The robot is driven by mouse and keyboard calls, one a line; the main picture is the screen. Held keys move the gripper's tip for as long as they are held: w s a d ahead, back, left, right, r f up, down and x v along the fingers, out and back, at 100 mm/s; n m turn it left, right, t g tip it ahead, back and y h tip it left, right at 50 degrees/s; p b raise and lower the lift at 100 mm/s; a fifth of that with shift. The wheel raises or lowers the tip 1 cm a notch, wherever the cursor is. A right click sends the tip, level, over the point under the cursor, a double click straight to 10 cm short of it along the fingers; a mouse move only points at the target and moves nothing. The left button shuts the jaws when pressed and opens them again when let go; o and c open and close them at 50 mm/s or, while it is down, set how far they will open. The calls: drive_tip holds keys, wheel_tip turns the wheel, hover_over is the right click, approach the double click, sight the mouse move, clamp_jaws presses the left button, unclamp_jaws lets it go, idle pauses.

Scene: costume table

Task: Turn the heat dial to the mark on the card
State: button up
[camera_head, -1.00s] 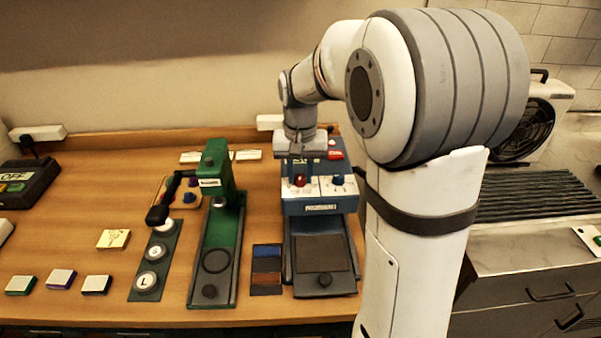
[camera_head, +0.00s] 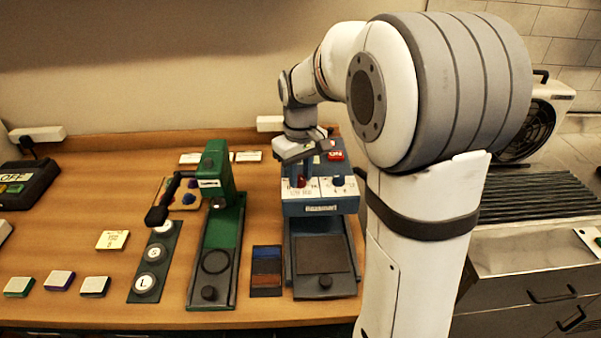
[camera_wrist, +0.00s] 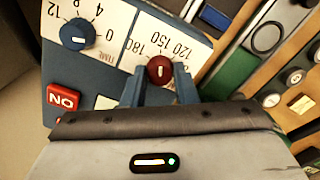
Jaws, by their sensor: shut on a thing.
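The blue heat press (camera_head: 320,208) stands right of the middle of the table. Its red heat dial (camera_wrist: 160,70) has a white pointer line and sits beside a printed scale with 120, 150 and 180. My gripper (camera_wrist: 161,82) is shut on the red dial, one finger on each side of it. In the head view my gripper (camera_head: 301,176) is over the press's front panel and partly hides the dial. I cannot tell exactly which scale value the pointer meets. A small yellow card (camera_head: 112,240) lies at left; its marking is too small to read.
A blue time dial (camera_wrist: 77,33) and a red button (camera_wrist: 63,98) are close to my gripper. A green press (camera_head: 222,215) with a black-knobbed lever stands to the left. Small blocks and a dark strip of round discs (camera_head: 150,262) lie further left.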

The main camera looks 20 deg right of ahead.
sight(300, 177)
idle(0.4)
drive_tip(key=o, duration=1)
wheel_tip(300, 177, up, 8)
drive_tip(key=shift+f, duration=0.1)
drive_tip(key=s+f+m+t, duration=0.1)
drive_tip(key=s+f+m, duration=0.1)
drive_tip(key=s, duration=0.8)
drive_tip(key=s+f+m+t, duration=0.2)
drive_tip(key=s+f, duration=0.2)
drive_tip(key=s, duration=0.6)
drive_tip(key=shift+f, duration=0.15)
